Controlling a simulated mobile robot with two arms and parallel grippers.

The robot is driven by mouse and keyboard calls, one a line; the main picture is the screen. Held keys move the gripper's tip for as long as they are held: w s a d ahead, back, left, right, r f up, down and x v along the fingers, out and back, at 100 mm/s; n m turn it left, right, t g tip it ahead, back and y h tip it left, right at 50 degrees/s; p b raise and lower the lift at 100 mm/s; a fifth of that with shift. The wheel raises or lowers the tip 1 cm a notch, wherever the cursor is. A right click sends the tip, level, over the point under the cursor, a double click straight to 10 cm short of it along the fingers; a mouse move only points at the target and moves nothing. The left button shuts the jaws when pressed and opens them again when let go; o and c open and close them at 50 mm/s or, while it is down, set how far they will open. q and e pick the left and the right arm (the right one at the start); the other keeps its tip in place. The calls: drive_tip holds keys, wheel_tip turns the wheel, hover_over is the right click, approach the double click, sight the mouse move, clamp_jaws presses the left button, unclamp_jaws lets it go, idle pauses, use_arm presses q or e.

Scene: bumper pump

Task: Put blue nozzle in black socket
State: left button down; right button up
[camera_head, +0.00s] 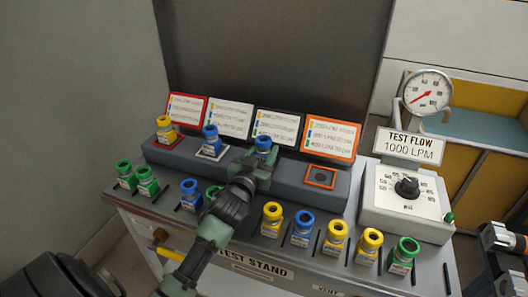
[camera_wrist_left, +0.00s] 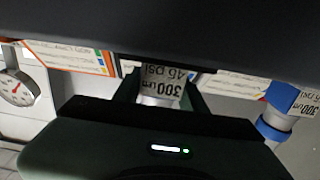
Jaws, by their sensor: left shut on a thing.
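A blue nozzle (camera_head: 263,144) with a white labelled body is held upright in my left gripper (camera_head: 258,162), in front of the black-framed sign (camera_head: 277,126). The gripper is shut on the nozzle's body. The nozzle's label also shows between the fingers in the left wrist view (camera_wrist_left: 162,82). The black socket under that sign is hidden behind my gripper, so I cannot tell whether the nozzle touches it. Part of my right arm shows at the right edge; its jaws cannot be made out.
A yellow nozzle (camera_head: 166,130) stands at the red sign and another blue nozzle (camera_head: 211,141) at the white sign. The orange socket (camera_head: 320,177) is empty. Several yellow, blue and green nozzles line the front row. A gauge box (camera_head: 404,225) stands at right.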

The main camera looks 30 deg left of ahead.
use_arm(q)
drive_tip(key=shift+f, duration=0.15)
drive_tip(key=c, duration=0.8)
unclamp_jaws()
drive_tip(key=shift+s+r, duration=0.2)
drive_tip(key=shift+p+v, duration=1.6)
drive_tip(key=shift+v, duration=4.2)
